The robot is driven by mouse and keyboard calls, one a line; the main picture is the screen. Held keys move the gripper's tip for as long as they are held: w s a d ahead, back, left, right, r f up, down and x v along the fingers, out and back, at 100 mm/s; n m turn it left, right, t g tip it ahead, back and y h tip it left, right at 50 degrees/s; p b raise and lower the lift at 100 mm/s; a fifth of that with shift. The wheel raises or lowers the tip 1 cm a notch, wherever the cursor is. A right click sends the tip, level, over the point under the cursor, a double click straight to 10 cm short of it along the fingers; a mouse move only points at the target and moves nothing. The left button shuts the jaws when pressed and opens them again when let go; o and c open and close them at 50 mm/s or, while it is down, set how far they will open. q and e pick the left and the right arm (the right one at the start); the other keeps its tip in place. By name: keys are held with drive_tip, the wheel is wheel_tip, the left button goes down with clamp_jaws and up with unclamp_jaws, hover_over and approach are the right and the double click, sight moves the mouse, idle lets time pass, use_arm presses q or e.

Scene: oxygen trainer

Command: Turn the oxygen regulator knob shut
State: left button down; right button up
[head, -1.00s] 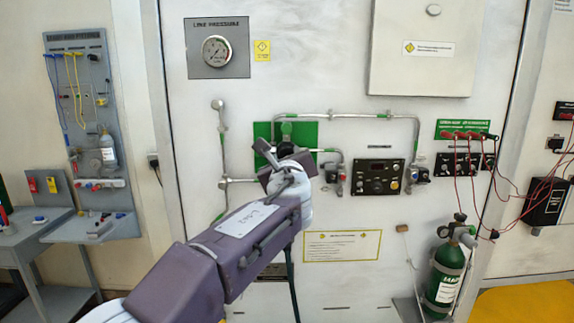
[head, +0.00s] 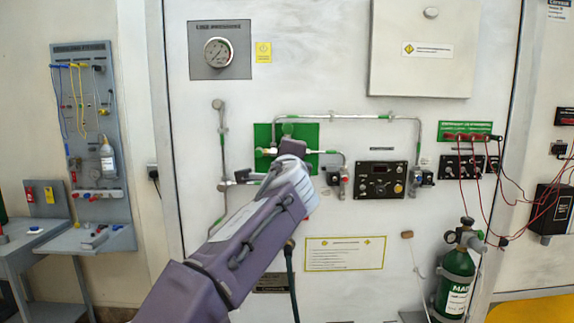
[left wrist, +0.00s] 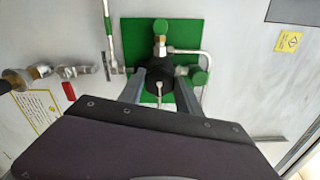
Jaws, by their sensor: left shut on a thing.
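The oxygen regulator sits on a green backing plate (head: 307,133) on the white wall panel. In the left wrist view its round black knob (left wrist: 158,57) faces me, with a green-capped brass fitting (left wrist: 160,36) and a green cap (left wrist: 200,77) beside it. My left gripper (left wrist: 160,84) has one finger on each side of the black knob and is shut on it. My right gripper is not in view.
Metal pipes (head: 350,117) run around the plate. A black control box (head: 381,180) is to its right. A pressure gauge (head: 217,52) is above left. A green cylinder (head: 456,280) stands lower right, with red cables (head: 482,187) above it.

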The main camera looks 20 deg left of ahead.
use_arm(q)
drive_tip(key=shift+w+d+f+n+b, duration=0.15)
drive_tip(key=shift+n+b, duration=1.15)
drive_tip(key=shift+n, duration=3)
drive_tip(key=shift+s+a+f+n+b, duration=0.15)
drive_tip(key=shift+n+b, duration=1.1)
drive_tip(key=shift+n, duration=3.05)
drive_tip(key=shift+w+d, duration=0.1)
drive_tip(key=c, duration=0.8)
unclamp_jaws()
drive_tip(key=shift+c, duration=0.2)
